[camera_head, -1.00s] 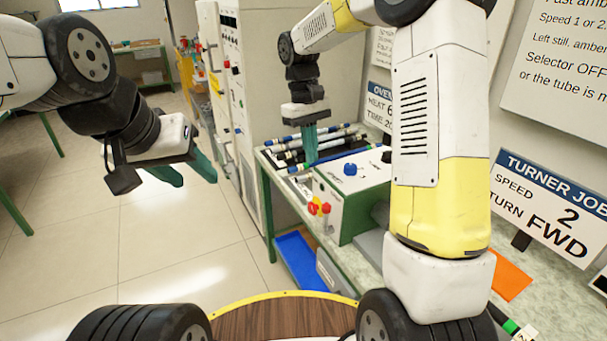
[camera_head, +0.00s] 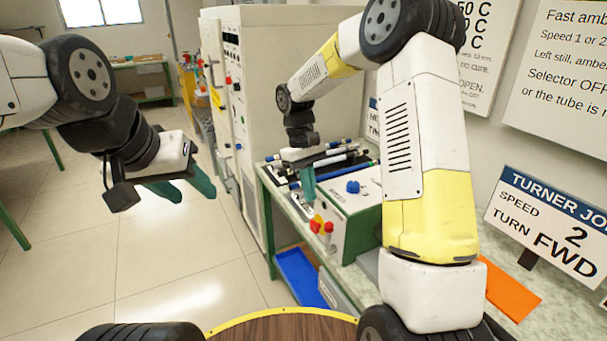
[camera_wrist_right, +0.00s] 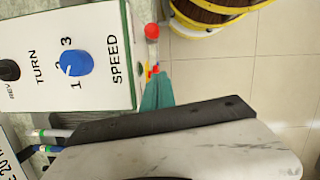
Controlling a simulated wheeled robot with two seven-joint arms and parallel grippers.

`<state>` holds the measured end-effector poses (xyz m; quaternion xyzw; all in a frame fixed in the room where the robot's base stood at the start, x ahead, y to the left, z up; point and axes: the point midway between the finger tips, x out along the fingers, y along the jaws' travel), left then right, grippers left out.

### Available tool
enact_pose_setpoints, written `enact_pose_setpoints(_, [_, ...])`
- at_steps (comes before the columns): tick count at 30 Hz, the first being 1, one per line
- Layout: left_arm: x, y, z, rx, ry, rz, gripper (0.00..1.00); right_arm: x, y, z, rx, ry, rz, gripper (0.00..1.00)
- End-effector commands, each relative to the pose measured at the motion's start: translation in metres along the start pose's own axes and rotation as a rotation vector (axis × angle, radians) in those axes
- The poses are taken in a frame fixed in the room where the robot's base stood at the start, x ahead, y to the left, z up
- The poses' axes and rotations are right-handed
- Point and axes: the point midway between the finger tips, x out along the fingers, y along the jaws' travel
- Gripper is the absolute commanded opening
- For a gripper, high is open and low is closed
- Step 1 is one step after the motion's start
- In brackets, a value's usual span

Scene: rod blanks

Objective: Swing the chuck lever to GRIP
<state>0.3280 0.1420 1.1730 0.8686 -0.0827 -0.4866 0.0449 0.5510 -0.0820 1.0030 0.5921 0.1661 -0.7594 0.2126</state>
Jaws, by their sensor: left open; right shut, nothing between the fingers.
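The white and green turner box (camera_head: 345,212) stands on the bench. Red-knobbed controls (camera_head: 321,227) with a little yellow stick out from its front-left side; I cannot tell which is the chuck lever, and no GRIP label is readable. In the right wrist view a red ball (camera_wrist_right: 151,31) stands beyond the box edge, with small red and yellow parts beside the fingertips. My right gripper (camera_head: 309,190) is shut and empty, pointing down just above and behind the red knobs. Its teal fingers fill the middle of the wrist view (camera_wrist_right: 156,88); contact is unclear. My left gripper (camera_head: 182,190) is open and empty, over the floor.
A blue SPEED knob (camera_wrist_right: 76,64) and a black TURN knob (camera_wrist_right: 8,70) sit on the box top. Rods lie in a dark rack (camera_head: 325,160) behind the box. A tall cabinet (camera_head: 265,90) stands behind. A blue tray (camera_head: 300,277) is below the bench.

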Motion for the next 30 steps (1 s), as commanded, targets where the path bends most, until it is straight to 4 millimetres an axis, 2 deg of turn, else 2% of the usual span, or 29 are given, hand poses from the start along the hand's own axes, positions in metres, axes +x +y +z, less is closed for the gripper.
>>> enact_pose_setpoints(1, [0.000,0.000,0.000,0.000,0.000,0.000,0.47,0.012,0.000,0.001,-0.001,-0.004,-0.001,0.00])
enact_pose_setpoints(6, [0.000,0.000,0.000,0.000,0.000,0.000,0.47,0.047,0.000,0.001,-0.001,-0.003,-0.001,0.00])
enact_pose_setpoints(10, [0.000,0.000,0.000,0.000,-0.001,0.000,0.47,0.050,0.001,0.021,0.001,0.001,0.001,0.00])
enact_pose_setpoints(15, [0.000,0.000,0.000,0.000,0.000,0.000,0.47,0.053,0.000,0.035,0.000,0.002,0.000,0.00])
enact_pose_setpoints(30, [0.000,0.000,0.000,0.000,0.000,0.000,0.47,0.054,0.001,0.038,0.000,0.006,0.001,0.00])
